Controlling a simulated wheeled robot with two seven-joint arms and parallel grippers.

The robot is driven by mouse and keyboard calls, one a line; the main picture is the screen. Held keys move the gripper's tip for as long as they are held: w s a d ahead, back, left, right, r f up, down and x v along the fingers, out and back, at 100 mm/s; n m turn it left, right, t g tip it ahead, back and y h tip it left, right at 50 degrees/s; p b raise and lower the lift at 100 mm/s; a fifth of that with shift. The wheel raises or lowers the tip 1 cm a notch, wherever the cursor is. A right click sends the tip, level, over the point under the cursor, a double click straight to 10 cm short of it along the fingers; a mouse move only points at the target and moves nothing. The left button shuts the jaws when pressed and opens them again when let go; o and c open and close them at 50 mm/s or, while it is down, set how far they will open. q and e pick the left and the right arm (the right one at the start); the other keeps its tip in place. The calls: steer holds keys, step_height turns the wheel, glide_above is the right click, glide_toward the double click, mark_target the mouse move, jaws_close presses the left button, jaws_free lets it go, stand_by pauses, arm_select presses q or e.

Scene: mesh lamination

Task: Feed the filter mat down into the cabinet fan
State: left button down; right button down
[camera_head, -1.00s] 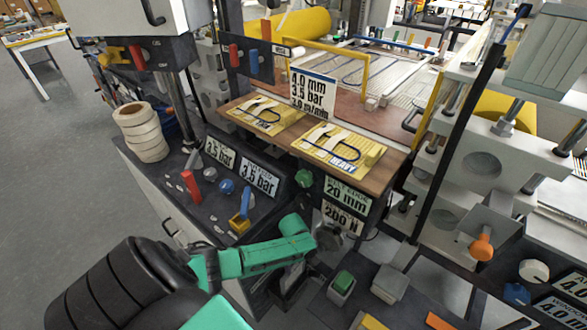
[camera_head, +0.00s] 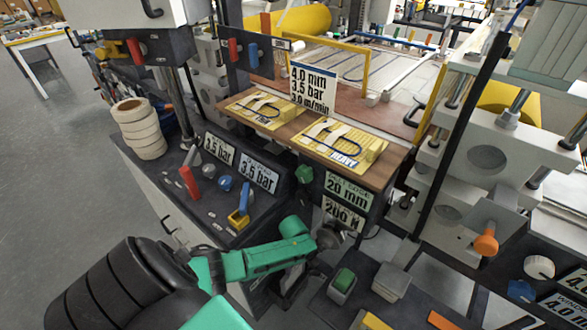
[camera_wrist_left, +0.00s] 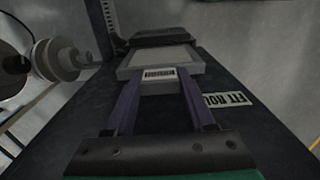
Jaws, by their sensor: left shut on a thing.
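My left arm comes in from the lower left in the head view, and its gripper (camera_head: 290,283) is low beside the dark machine cabinet, small and partly hidden by my green arm link. In the left wrist view the two purple fingers of this gripper (camera_wrist_left: 161,92) are shut on the near end of a pale framed mat (camera_wrist_left: 157,57) with a small barcode label. The mat lies over a dark panel. A dark raised housing (camera_wrist_left: 165,36), which may be the fan's opening, stands just beyond its far edge; I cannot tell whether they touch. The right gripper is not in view.
A plate lettered "FIT ROU" (camera_wrist_left: 232,99) lies right of the fingers. In the head view, a control panel with knobs (camera_head: 225,183), a stack of white rolls (camera_head: 138,130) and a green button box (camera_head: 343,282) surround the arm.

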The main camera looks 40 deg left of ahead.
mark_target(294, 275)
arm_select(q)
steer(key=shift+f+b, duration=3.6)
steer(key=shift+f, duration=1)
steer(key=shift+c, duration=0.9)
jaws_free()
